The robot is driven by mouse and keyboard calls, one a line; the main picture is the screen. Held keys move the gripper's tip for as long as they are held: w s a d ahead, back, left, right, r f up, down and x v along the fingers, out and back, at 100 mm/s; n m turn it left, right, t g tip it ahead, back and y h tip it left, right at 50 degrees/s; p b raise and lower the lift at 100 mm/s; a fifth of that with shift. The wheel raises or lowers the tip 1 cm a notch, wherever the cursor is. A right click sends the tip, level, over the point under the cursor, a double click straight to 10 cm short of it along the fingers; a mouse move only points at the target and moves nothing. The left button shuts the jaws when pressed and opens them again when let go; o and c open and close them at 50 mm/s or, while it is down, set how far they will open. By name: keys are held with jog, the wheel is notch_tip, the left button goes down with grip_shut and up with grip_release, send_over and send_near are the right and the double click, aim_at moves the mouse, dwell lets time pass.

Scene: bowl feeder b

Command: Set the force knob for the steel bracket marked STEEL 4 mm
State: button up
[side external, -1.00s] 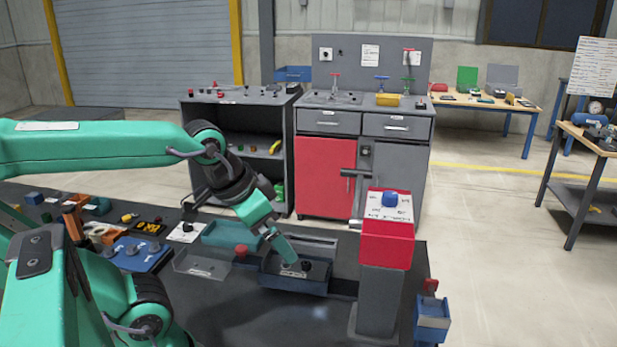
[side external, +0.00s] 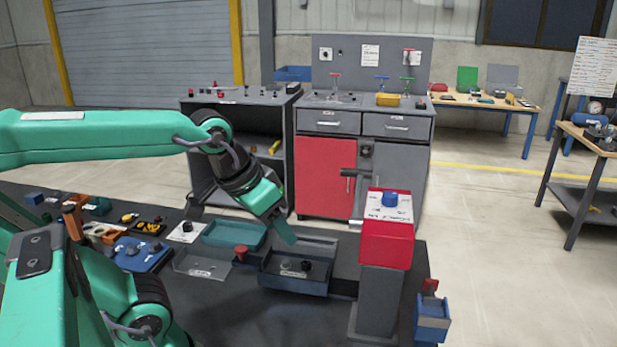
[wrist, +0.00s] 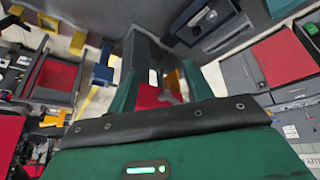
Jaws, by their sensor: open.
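My gripper (side external: 288,236) is above the back of a blue control box (side external: 293,280) on the dark bench, apart from it. In the wrist view my gripper (wrist: 160,88) has two green fingers standing apart, with no object held between them. The box carries a grey knob (side external: 286,264) and a black knob (side external: 306,266). A blue knob (side external: 389,199) sits on the white-topped red pedestal (side external: 387,245) to the right. I cannot tell from the lettering which is the force knob. No bracket marked STEEL 4 mm can be made out.
A red knob (side external: 241,252) stands just left of the box, beside a teal tray (side external: 234,236). A clear tray (side external: 200,265) and a blue panel with knobs (side external: 138,254) lie farther left. The pedestal stands close on the right. A cabinet with a red door (side external: 324,178) is behind.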

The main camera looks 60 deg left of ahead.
jog(key=w+d+r+n+g, duration=0.1)
jog(key=w+r+n+g, duration=0.1)
jog(key=w+r+n, duration=0.7)
jog(key=n+g, duration=0.3)
jog(key=n, duration=0.5)
send_over(389, 193)
jog(key=shift+s+r, duration=0.25)
jog(key=shift+r, duration=0.1)
jog(key=shift+f, duration=0.2)
jog(key=shift+w+f, duration=0.15)
jog(key=shift+f, duration=3.55)
jog(key=c, duration=1)
jog(key=shift+o, duration=0.2)
